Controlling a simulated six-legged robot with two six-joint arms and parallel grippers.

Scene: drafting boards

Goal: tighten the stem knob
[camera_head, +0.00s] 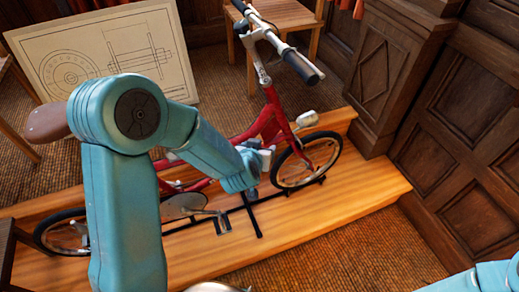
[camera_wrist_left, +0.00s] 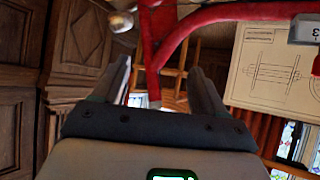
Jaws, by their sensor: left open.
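A red bicycle (camera_head: 268,122) stands on a wooden platform, its handlebar (camera_head: 285,48) and silver stem (camera_head: 263,72) at the top. I cannot make out the stem knob in either view. My left gripper (camera_head: 266,158) is beside the bicycle's front frame, below the handlebar and stem. In the left wrist view my left gripper (camera_wrist_left: 160,85) is open with nothing gripped. The red frame tubes (camera_wrist_left: 152,45) show between and beyond its fingers; I cannot tell the distance. My right arm shows at the lower right corner, its gripper out of the picture.
The wooden platform (camera_head: 330,212) carries a black stand (camera_head: 252,217) under the bicycle. A drawing board (camera_head: 75,40) leans behind it at left, and a wooden stool (camera_head: 285,15) stands behind the handlebar. Dark wood panelling (camera_head: 465,130) closes the right side. Woven floor (camera_head: 350,262) lies in front.

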